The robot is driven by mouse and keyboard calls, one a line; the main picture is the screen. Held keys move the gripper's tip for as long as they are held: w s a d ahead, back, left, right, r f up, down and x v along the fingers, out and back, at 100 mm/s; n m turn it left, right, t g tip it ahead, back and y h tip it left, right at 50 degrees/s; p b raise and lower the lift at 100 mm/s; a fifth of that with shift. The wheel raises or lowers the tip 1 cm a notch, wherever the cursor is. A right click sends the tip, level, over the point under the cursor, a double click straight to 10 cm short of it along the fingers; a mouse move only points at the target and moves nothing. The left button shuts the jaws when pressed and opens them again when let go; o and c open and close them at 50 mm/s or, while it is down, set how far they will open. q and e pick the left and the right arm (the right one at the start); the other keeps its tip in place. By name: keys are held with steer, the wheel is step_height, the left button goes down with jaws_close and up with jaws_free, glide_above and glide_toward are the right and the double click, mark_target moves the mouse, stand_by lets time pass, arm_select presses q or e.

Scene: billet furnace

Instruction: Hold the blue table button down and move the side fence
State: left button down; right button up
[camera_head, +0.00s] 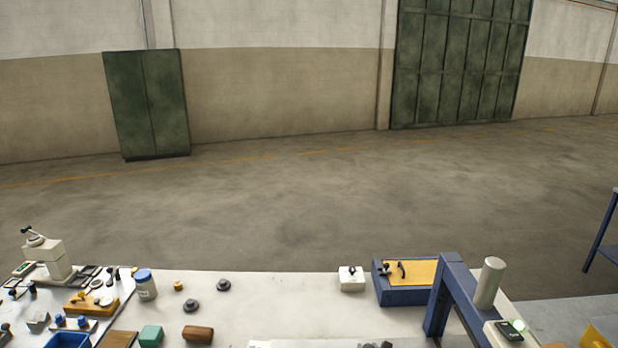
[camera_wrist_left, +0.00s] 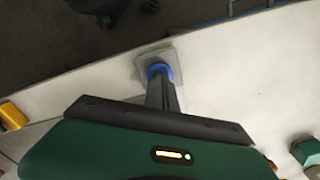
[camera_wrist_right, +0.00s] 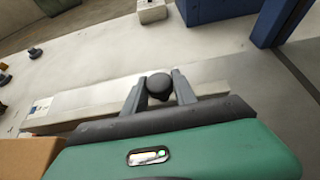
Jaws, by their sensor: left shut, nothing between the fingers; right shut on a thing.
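In the left wrist view the blue button (camera_wrist_left: 153,70) sits on a small grey plate (camera_wrist_left: 142,60) near the table edge. My left gripper (camera_wrist_left: 160,80) is shut and empty, its tips at the button and hiding much of it; I cannot tell how far the button is pressed. In the right wrist view my right gripper (camera_wrist_right: 160,90) is shut on a round black knob (camera_wrist_right: 159,82). The knob is at the side fence, a long pale bar (camera_wrist_right: 75,112) lying across the table. In the head view only dark bits of the right gripper (camera_head: 375,345) show at the bottom edge.
A blue box with a yellow top (camera_head: 408,283) and a blue frame (camera_head: 446,295) stand at the right of the white table (camera_head: 290,300). A white switch box (camera_head: 351,279) stands left of them. A brown block (camera_head: 198,333) and a green block (camera_head: 151,336) lie at front left.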

steer(key=shift+s, duration=1.05)
steer(key=o, duration=1.1)
arm_select(q)
steer(key=shift+s, duration=0.1)
arm_select(e)
steer(key=s+r, duration=0.1)
steer(key=r, duration=0.2)
steer(key=s+r, duration=0.2)
steer(key=r, duration=0.2)
steer(key=s+r, duration=0.2)
steer(key=r, duration=0.2)
steer(key=shift+s, duration=0.15)
arm_select(q)
step_height(320, 180, up, 7)
steer(key=p, duration=0.6)
arm_select(e)
step_height(320, 180, up, 6)
steer(key=shift+f, duration=0.1)
